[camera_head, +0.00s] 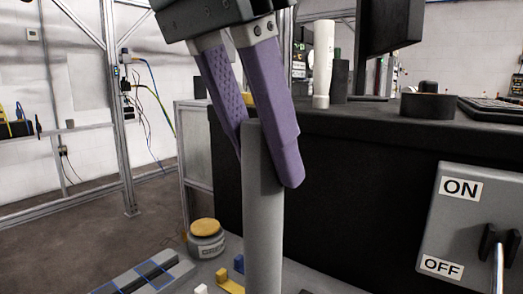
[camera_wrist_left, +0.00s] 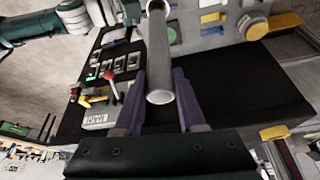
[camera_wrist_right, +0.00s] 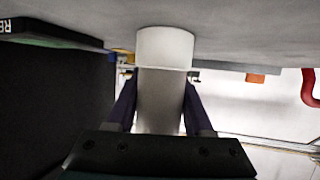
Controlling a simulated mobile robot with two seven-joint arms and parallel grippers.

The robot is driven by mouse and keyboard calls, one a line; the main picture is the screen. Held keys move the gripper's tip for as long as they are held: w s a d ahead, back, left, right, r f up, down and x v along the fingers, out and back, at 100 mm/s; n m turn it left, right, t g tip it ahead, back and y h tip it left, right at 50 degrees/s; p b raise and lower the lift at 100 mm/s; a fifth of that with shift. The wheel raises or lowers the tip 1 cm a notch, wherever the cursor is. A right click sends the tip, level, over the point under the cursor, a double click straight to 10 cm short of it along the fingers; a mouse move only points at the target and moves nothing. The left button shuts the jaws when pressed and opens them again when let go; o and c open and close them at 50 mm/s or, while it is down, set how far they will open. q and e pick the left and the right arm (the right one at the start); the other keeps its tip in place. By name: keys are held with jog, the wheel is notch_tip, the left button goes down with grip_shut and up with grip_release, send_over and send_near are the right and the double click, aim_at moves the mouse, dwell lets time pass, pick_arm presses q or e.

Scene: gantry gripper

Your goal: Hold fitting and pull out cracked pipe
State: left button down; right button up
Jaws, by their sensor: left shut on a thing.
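The grey pipe (camera_head: 264,215) stands upright in the head view, its lower end running out of the picture. My left gripper (camera_head: 267,170), with purple fingers, is shut on the pipe near its top. In the left wrist view the pipe (camera_wrist_left: 160,60) lies between the fingers (camera_wrist_left: 158,85), and a pale ring shows at its far end. In the right wrist view a grey cylinder with a wider whitish section (camera_wrist_right: 165,48), perhaps the fitting, stands between the purple fingers of my right gripper (camera_wrist_right: 160,95). Whether they touch it is unclear. No crack can be made out.
A grey ON/OFF switch box (camera_head: 470,225) is at right. A jar with an orange lid (camera_head: 206,238) stands left of the pipe. Open floor lies at left.

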jog(key=o, duration=0.5)
